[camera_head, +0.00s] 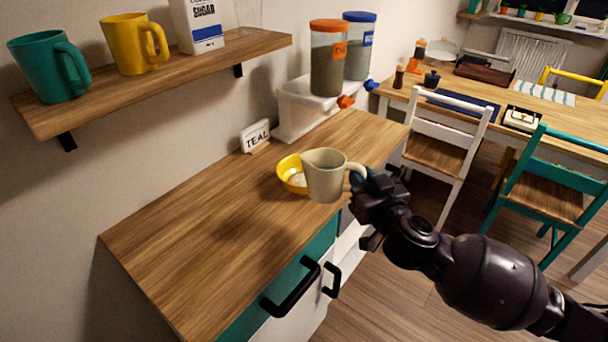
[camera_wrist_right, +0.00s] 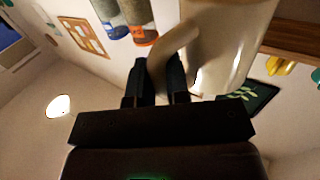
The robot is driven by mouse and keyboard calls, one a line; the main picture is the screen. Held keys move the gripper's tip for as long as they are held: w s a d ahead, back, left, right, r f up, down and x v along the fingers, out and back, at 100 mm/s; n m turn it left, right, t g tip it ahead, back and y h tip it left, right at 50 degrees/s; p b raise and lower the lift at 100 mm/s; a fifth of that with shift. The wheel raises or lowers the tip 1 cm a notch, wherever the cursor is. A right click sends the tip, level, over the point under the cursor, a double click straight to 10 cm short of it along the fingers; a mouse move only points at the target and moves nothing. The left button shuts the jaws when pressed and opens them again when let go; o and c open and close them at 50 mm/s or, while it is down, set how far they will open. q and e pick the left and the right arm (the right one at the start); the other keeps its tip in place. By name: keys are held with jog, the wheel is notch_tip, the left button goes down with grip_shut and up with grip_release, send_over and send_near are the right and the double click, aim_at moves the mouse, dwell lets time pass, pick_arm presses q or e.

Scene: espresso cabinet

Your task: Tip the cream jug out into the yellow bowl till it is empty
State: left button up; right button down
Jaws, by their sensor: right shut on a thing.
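The cream jug (camera_head: 324,178) is upright or nearly so in the head view, with its spout to the left and its handle to the right. My right gripper (camera_head: 360,184) is shut on the jug's handle. The jug and its handle also fill the top of the right wrist view (camera_wrist_right: 228,45), in front of the gripper fingers (camera_wrist_right: 162,78). The yellow bowl (camera_head: 284,168) is just behind and left of the jug, partly hidden by it, with something pale inside. I cannot tell how full the jug is. My left gripper is not in view.
The wooden counter (camera_head: 210,230) is clear to the left. A small TEA sign (camera_head: 256,136) and a white dispenser stand (camera_head: 300,108) with two canisters are at the back. A wall shelf (camera_head: 160,78) holds mugs and a sugar pack. Chairs and a table are to the right.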

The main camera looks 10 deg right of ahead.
pick_arm(q)
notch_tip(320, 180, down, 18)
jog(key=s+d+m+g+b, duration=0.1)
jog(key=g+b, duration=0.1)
jog(key=b, duration=1.7)
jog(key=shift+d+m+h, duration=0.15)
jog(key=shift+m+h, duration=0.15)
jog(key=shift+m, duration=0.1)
pick_arm(e)
jog(key=w+d+f+n+g+y, duration=0.1)
jog(key=w+d+f+n+y, duration=0.1)
jog(key=w+d+f+y, duration=0.2)
jog(key=w+d+f+n+g+y, duration=0.1)
jog(key=w+d+f+n+y, duration=0.2)
jog(key=w+d+f, duration=0.5)
jog(key=w+d+y, duration=0.1)
jog(key=w+d, duration=0.3)
jog(key=w, duration=0.4)
jog(key=shift+w+f+g, duration=0.2)
jog(key=shift+w+g, duration=0.05)
jog(key=shift+g, duration=0.15)
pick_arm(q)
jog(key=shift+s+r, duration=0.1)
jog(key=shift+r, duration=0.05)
pick_arm(e)
jog(key=shift+r, duration=0.1)
